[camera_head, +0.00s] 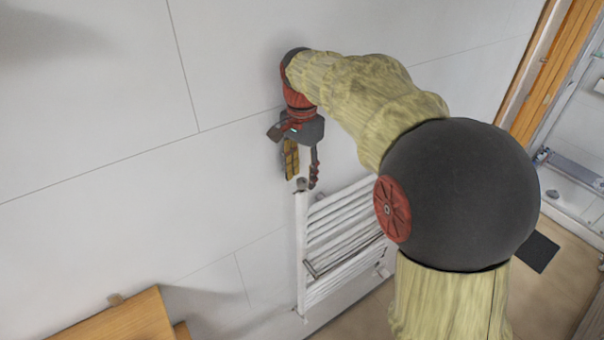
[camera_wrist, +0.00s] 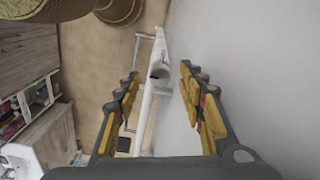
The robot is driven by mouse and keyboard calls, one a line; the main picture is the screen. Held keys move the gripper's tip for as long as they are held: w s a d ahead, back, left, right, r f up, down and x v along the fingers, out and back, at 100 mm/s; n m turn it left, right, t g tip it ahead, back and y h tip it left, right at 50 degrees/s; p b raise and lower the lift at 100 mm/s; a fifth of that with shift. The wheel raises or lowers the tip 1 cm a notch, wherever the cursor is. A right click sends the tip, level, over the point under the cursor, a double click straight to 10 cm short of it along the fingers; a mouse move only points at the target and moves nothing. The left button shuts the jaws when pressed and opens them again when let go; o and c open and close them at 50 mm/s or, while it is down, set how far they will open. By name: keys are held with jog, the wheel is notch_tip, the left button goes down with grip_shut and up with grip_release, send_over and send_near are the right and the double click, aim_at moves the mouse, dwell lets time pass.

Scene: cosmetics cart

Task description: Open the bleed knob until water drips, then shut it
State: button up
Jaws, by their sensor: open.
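The white ladder-style towel radiator (camera_head: 302,245) is mounted low on the wall. At its top left corner, a small dark fitting (camera_head: 301,184), apparently the bleed knob, sits just below my fingertips. My gripper (camera_head: 302,178) points down above that corner with its fingers spread. In the wrist view my open fingers (camera_wrist: 158,74) stand on either side of the radiator's top end, where a round grey-white end (camera_wrist: 160,72) shows between them. I see no contact with either finger. The knob's turn position cannot be told, and no water drops are visible.
The white tiled wall (camera_head: 100,110) runs close behind my gripper. A wooden furniture top (camera_head: 125,318) stands at the lower left. A wooden door frame (camera_head: 548,70) and a dark floor mat (camera_head: 537,252) are on the right. Wall left of the radiator is bare.

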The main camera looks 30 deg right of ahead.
jog(key=shift+f, duration=0.5)
grip_shut()
dwell(0.3)
